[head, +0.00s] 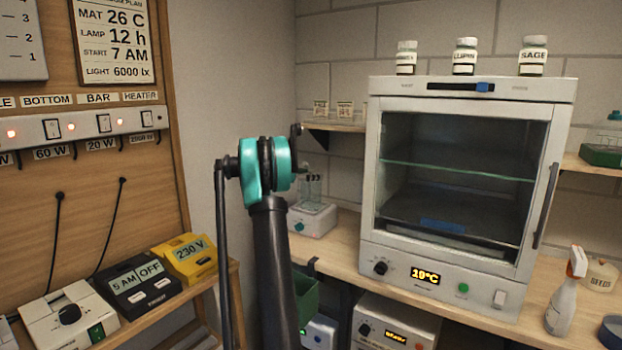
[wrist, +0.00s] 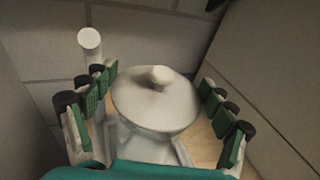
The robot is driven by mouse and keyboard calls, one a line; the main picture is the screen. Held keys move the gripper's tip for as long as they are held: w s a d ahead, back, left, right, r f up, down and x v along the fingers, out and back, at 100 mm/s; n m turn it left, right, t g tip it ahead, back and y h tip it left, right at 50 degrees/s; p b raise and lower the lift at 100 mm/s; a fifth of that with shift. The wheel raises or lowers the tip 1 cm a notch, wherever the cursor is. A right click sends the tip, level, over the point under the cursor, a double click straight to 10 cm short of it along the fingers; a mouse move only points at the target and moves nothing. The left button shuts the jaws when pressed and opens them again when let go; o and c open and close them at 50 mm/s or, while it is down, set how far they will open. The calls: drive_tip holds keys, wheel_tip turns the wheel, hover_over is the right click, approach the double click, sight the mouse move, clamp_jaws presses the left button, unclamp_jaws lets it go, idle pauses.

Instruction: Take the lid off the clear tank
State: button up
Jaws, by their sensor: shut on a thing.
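My gripper (wrist: 157,92) shows in the wrist view with green-padded fingers at the left and right. It is shut on a pale round lid (wrist: 150,108) with a small knob on top. The lid sits between the fingers, and its rim meets the pads on both sides. A pale boxy body shows partly below the lid; the lid hides most of it, so I cannot tell whether they touch. In the head view, a clear vessel (head: 312,187) stands on a white unit on the bench, partly behind my arm. My gripper is not clearly visible there.
A white cabinet (head: 470,88) with a glass door stands right of the vessel, with several jars on top. A small wall shelf (head: 335,126) is behind. A spray bottle (head: 562,300) stands at the right. In the wrist view, a white post (wrist: 89,39) rises near the left fingers.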

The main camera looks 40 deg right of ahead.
wheel_tip(320, 180, up, 19)
idle(0.4)
